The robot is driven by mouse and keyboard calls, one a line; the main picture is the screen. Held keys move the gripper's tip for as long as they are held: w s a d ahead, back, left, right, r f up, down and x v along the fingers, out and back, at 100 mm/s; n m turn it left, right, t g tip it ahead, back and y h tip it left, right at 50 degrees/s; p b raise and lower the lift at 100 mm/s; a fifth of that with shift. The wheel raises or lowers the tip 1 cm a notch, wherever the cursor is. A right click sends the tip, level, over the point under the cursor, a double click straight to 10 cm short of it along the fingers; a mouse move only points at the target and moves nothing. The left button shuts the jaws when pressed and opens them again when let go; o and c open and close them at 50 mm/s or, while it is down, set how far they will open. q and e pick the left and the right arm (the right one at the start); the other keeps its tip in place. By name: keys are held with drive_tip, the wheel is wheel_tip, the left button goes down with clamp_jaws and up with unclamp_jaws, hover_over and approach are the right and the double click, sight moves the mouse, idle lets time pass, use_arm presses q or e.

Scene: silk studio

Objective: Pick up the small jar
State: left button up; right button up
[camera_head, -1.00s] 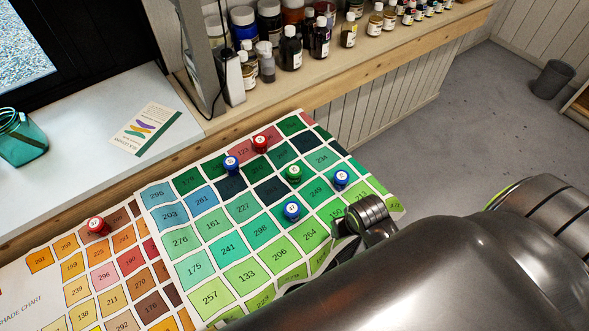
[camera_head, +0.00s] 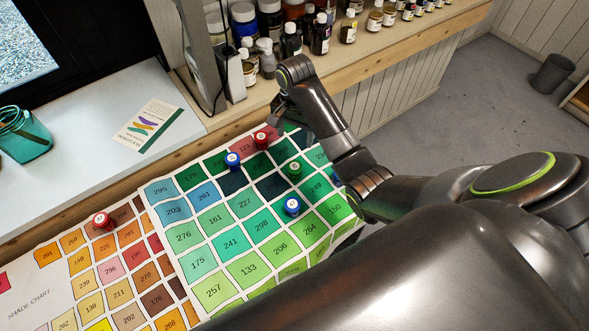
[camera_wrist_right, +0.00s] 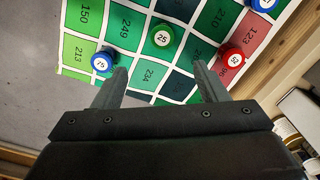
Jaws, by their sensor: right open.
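Several small capped jars stand on the colour chart (camera_head: 215,270): a red one (camera_head: 262,137), a blue one (camera_head: 233,160), a green one (camera_head: 294,171), another blue one (camera_head: 292,206), and a red one (camera_head: 102,220) at left. A further blue jar (camera_wrist_right: 102,60) shows in the wrist view, mostly hidden by my arm in the head view. Which jar is meant cannot be told. My right gripper (camera_wrist_right: 161,80) is open and empty, above the chart's far edge. In the wrist view the green jar (camera_wrist_right: 161,39) lies ahead, between the finger directions; the red one (camera_wrist_right: 231,60) is beside the right finger.
A shelf (camera_head: 400,50) with several bottles runs behind the chart, close to my right wrist. Grey floor (camera_head: 480,110) lies open at right.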

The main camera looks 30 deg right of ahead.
drive_tip(key=b, duration=0.5)
approach(294, 166)
drive_tip(key=f, duration=0.4)
drive_tip(key=shift+s+f, duration=0.35)
drive_tip(key=shift+w+f+p, duration=0.2)
drive_tip(key=shift+f+p, duration=0.1)
drive_tip(key=shift+f, duration=2.85)
drive_tip(key=c, duration=1.1)
drive_tip(key=shift+r, duration=0.15)
